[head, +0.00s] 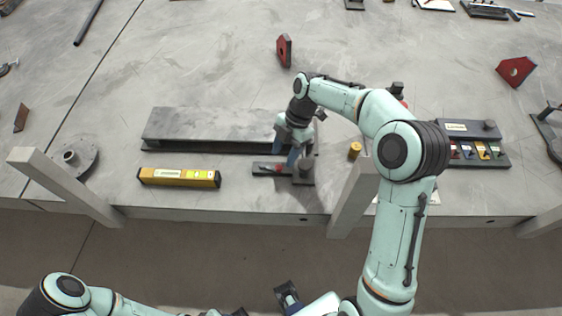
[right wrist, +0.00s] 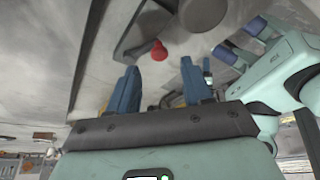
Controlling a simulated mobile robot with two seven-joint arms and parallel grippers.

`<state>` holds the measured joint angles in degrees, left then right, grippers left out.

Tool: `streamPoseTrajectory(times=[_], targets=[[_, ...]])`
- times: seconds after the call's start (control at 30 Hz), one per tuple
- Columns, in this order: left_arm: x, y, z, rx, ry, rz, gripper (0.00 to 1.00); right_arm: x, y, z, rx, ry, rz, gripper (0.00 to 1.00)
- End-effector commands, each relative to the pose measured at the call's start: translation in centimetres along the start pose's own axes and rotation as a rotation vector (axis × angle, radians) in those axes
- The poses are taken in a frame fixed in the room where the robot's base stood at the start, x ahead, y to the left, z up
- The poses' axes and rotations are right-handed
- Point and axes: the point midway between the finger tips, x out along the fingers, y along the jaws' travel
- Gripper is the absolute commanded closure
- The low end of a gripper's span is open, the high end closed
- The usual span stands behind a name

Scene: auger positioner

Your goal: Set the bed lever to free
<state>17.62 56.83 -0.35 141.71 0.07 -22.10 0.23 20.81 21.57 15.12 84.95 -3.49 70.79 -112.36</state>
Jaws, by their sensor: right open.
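A small lever with a red grip (head: 268,168) lies on a dark base plate (head: 258,173) in front of the long grey bed (head: 210,124). In the right wrist view a red knob (right wrist: 158,50) on a dark arm shows ahead of my fingers; it seems to be the same lever. My right gripper (head: 294,157) is at the right end of the bed, just right of the red grip. Its blue fingers (right wrist: 157,88) are apart, with nothing between them. Part of my left gripper (head: 287,294) shows at the bottom edge, low and away from the table; its jaws are unclear.
A yellow level (head: 180,177) lies left of the lever. A dark cylindrical post (head: 304,169) stands right beside my right gripper. A yellow knob (head: 354,150) and a panel with coloured switches (head: 478,151) are farther right. Pale posts (head: 66,186) rise at the table's front edge.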

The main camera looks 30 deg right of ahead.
Motion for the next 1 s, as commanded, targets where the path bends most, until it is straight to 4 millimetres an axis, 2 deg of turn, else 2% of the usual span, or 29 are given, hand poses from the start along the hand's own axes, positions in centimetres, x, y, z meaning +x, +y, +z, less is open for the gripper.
streamPoseTrajectory(times=[0.1,0.23,0.6,0.63,0.77,0.8,1.0], targets=[[0.2,-0.1,0.0,0.0,-0.001,0.0,0.57,2.0,0.0,0.0,0.0,0.001,-0.002,0.5],[0.3,-0.1,0.0,0.0,-0.001,0.0,0.57,3.3,0.0,0.0,0.001,0.0,0.0,0.5],[0.3,-0.1,0.0,0.0,-0.001,0.0,0.57,3.9,0.0,0.0,0.001,0.0,0.001,0.5],[0.3,-0.1,0.0,0.0,-0.001,0.0,0.57,3.9,0.0,0.0,0.001,0.0,0.001,0.53],[0.3,-0.1,0.0,0.0,-0.001,0.0,0.57,3.9,0.0,0.0,0.001,0.0,0.001,0.96],[0.3,-0.1,0.0,0.0,-0.001,0.0,0.57,3.9,0.0,0.0,0.001,0.0,0.001,1.0],[0.4,-0.1,0.0,0.0,-0.001,0.0,0.57,3.9,0.0,0.0,0.005,0.0,0.003,1.0]])
